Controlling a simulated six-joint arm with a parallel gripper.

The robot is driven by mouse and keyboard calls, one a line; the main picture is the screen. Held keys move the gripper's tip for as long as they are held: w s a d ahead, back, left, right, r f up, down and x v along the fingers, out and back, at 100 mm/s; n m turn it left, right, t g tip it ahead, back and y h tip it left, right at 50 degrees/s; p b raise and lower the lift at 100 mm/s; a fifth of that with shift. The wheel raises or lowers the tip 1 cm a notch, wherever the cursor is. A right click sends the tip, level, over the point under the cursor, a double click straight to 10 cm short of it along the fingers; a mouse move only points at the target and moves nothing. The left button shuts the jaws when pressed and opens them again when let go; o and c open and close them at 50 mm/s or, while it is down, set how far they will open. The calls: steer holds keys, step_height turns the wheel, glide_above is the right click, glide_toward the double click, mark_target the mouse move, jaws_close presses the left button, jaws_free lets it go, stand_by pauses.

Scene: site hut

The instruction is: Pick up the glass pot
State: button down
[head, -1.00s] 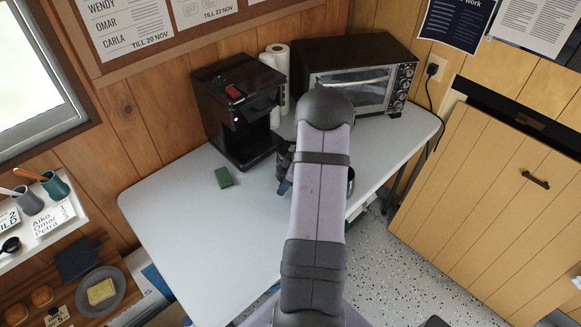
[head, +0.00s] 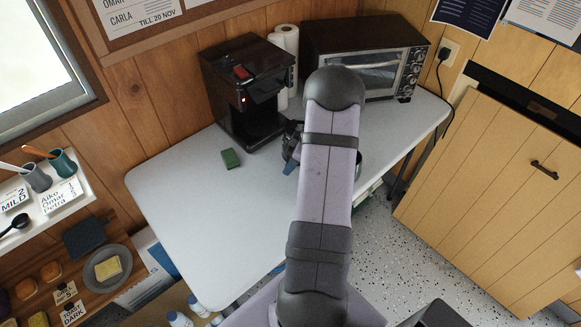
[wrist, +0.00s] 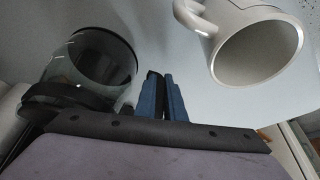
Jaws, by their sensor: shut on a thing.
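The glass pot (wrist: 88,62), clear and smoky with a dark band, is at the left in the wrist view, its round opening toward the camera. My gripper (wrist: 163,100) has blue fingers close together, just right of the pot. They are shut on a thin dark part that appears to be the pot's handle. Whether the pot touches the table cannot be told. In the head view my arm hides most of the gripper and the pot.
A pale mug (wrist: 258,50) is close right of my fingers. On the table (head: 200,220) stand a black coffee maker (head: 243,85), a green sponge (head: 231,158), paper towel rolls (head: 288,50) and a toaster oven (head: 365,75). The table's left and front are clear.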

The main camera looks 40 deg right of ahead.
mark_target(290, 152)
steer(key=shift+r+b, duration=0.85)
steer(key=shift+r, duration=3.5)
